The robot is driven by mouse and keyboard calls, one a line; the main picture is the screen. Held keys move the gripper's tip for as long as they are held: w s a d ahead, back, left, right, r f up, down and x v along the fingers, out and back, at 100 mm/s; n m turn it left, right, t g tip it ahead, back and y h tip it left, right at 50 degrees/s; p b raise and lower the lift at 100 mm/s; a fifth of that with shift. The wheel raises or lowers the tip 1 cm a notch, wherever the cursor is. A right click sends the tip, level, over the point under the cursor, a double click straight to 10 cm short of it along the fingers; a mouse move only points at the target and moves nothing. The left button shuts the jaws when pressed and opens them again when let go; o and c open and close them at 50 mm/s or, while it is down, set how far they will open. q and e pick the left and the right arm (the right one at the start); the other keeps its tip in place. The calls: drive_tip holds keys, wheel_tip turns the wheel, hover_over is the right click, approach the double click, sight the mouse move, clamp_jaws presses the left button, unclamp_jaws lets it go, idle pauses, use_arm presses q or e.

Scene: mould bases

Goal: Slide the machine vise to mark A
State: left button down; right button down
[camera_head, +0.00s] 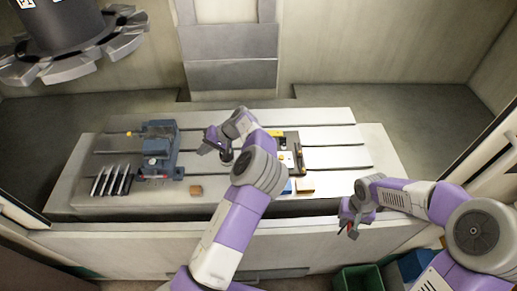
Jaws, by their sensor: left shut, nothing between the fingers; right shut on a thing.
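The machine vise is a blue, blocky device (157,157) on the left part of the slotted metal table (330,123). It stands upright, with a small red spot at its front. My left gripper (216,144) is to the right of the vise, apart from it, with its fingers shut and empty. My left arm crosses the middle of the table and hides part of it. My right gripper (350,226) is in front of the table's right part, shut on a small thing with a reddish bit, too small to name. I cannot make out a mark A.
Several thin dark plates (112,181) stand at the table's left front. A fixture with yellow parts (291,157) stands behind my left arm. A tool carousel (70,65) hangs at upper left. A green bin (358,279) is below.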

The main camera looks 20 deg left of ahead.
use_arm(q)
approach(173, 166)
drive_tip(key=f, duration=0.4)
drive_tip(key=shift+s+a+p, duration=0.1)
drive_tip(key=shift+a+p, duration=0.2)
drive_tip(key=shift+p, duration=0.1)
use_arm(e)
drive_tip(key=shift+w, duration=0.4)
use_arm(q)
drive_tip(key=shift+s+a+r, duration=0.1)
drive_tip(key=shift+s+a, duration=0.1)
drive_tip(key=shift+a, duration=0.4)
drive_tip(key=shift+s+a+r, duration=0.1)
drive_tip(key=shift+s+a, duration=0.1)
drive_tip(key=shift+a, duration=0.4)
use_arm(e)
drive_tip(key=shift+r, duration=0.35)
use_arm(q)
drive_tip(key=shift+s+a+f+p, duration=0.15)
drive_tip(key=shift+a+p, duration=0.2)
drive_tip(key=shift+a, duration=0.2)
drive_tip(key=shift+a, duration=0.1)
